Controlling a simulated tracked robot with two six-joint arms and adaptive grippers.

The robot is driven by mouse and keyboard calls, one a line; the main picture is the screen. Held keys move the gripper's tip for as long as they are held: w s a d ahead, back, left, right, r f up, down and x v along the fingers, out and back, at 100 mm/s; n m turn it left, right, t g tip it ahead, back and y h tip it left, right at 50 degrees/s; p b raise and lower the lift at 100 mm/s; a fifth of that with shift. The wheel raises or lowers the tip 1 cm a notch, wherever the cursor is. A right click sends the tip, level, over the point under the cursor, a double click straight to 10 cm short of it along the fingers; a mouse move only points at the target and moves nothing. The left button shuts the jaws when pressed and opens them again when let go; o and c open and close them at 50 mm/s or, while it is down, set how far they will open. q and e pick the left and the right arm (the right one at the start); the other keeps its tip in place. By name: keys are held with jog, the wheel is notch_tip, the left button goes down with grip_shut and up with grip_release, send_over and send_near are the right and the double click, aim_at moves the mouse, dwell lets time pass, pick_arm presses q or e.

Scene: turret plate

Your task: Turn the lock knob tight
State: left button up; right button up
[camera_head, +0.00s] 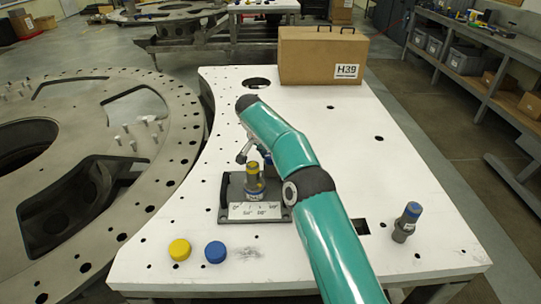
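A dark grey fixture block (236,192) stands on the white plate, with a white marked label (258,211) on its front. An upright cylinder (254,183) with a yellow band and a blue part stands in the fixture. I cannot tell for sure which part is the lock knob; a black rounded part (225,190) sits at the block's left side. My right gripper (252,158), on the teal arm from the bottom, is just above and behind the cylinder. Its fingers are small and partly hidden, so its opening and any contact are unclear. My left gripper is out of view.
A yellow cap (179,249) and a blue cap (215,252) lie at the front left. A cardboard box (322,55) marked H39 stands at the back. A large round metal plate (150,190) lies left.

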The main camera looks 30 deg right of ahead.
jog(key=shift+o, duration=1.4)
jog(key=v, duration=0.7)
jog(key=shift+r, duration=0.2)
